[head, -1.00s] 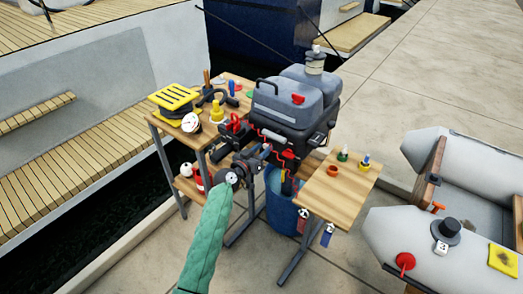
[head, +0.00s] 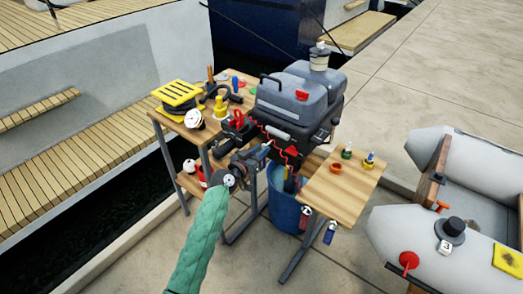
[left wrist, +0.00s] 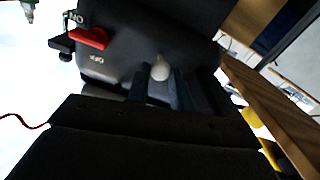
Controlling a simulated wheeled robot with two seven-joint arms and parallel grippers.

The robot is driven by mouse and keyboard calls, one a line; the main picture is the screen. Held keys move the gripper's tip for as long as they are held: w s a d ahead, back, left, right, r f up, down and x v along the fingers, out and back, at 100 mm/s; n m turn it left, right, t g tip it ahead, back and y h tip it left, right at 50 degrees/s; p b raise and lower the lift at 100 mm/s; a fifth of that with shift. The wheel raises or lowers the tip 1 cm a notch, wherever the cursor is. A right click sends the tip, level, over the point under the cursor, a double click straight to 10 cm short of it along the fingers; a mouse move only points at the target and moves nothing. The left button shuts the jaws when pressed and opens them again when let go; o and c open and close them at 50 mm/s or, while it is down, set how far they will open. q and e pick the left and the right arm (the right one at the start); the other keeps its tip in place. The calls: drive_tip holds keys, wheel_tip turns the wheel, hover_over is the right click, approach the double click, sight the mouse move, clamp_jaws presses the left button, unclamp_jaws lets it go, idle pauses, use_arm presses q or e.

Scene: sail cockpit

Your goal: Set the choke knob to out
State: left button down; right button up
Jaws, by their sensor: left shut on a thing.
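The outboard motor (head: 293,97) with its grey cowl stands between two small wooden tables. My left gripper (head: 267,148) reaches in from the left to the motor's lower front. In the left wrist view, a pale rounded knob (left wrist: 160,68) on the dark motor face sits between the two fingers of my left gripper (left wrist: 158,84), which are shut on it. I take it to be the choke knob; its label cannot be read, and how far out it stands is unclear. In the head view the knob is hidden by my gripper. My right gripper is not in view.
A red switch (left wrist: 90,38) marked ON is near the knob. A red coiled cord (head: 283,150) hangs at the motor front. A blue bucket (head: 285,212) stands below.

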use_arm(q)
drive_tip(key=c, duration=1.2)
unclamp_jaws()
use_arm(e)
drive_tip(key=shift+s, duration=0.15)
use_arm(q)
drive_tip(key=b+v, duration=0.1)
drive_tip(key=v, duration=0.7)
drive_tip(key=shift+b, duration=0.3)
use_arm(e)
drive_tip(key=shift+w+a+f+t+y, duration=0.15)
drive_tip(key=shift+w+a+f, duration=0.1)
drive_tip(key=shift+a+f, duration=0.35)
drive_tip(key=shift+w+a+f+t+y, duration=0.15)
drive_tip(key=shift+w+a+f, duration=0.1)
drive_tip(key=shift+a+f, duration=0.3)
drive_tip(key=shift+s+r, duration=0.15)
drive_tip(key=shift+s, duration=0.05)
use_arm(q)
drive_tip(key=shift+f, duration=0.1)
